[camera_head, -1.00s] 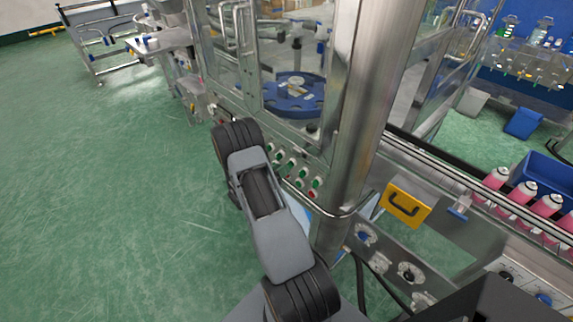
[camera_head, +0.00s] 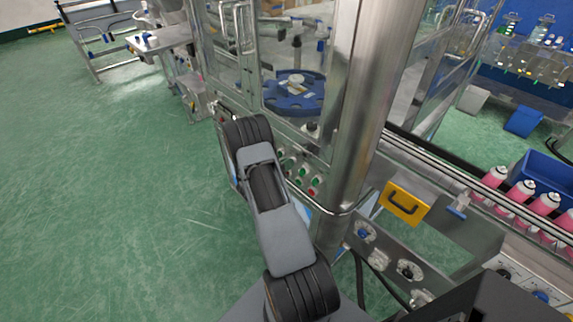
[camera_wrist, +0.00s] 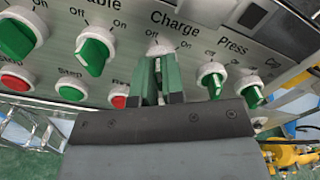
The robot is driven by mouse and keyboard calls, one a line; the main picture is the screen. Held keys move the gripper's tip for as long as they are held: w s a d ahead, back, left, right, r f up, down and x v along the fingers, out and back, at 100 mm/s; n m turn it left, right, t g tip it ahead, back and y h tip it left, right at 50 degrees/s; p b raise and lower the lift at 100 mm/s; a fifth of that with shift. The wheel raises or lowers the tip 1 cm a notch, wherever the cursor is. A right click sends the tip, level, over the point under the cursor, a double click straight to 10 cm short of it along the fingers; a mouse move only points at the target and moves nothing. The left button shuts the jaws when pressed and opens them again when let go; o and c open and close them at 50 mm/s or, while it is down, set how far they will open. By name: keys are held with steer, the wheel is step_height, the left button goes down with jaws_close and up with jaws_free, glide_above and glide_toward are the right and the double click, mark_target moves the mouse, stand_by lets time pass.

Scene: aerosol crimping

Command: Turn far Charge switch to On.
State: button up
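The control panel (camera_wrist: 125,20) fills the top of the wrist view. Under its "Charge" label is the Charge switch, of which the white round base (camera_wrist: 160,49) shows; its knob is largely hidden by my gripper (camera_wrist: 160,72). The two narrow fingers point up at this switch, close together, overlapping its lower side. Whether they touch or grip the knob I cannot tell. The Off and On marks show above the base, but the knob's angle is hidden. In the head view my arm covers the gripper and part of the panel (camera_head: 302,180).
Green switches sit close on both sides: one at left (camera_wrist: 95,50) and one at right (camera_wrist: 212,80). A red button (camera_wrist: 118,98) is just left of the fingers. A steel column (camera_head: 350,130) stands right of the panel. The green floor at left is open.

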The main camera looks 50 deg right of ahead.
steer(key=shift+a, duration=0.1)
jaws_close()
steer(key=shift+f+m+b, duration=0.1)
steer(key=shift+m+b, duration=0.2)
steer(key=shift+b, duration=0.15)
steer(key=m+b, duration=0.3)
steer(key=b, duration=0.1)
steer(key=m+b, duration=0.4)
steer(key=b, duration=0.1)
steer(key=m+b, duration=0.4)
steer(key=shift+s+b, duration=0.25)
steer(key=shift+b, duration=0.15)
steer(key=shift+m, duration=0.3)
steer(key=shift+o, duration=2.2)
jaws_free()
steer(key=shift+o, duration=0.7)
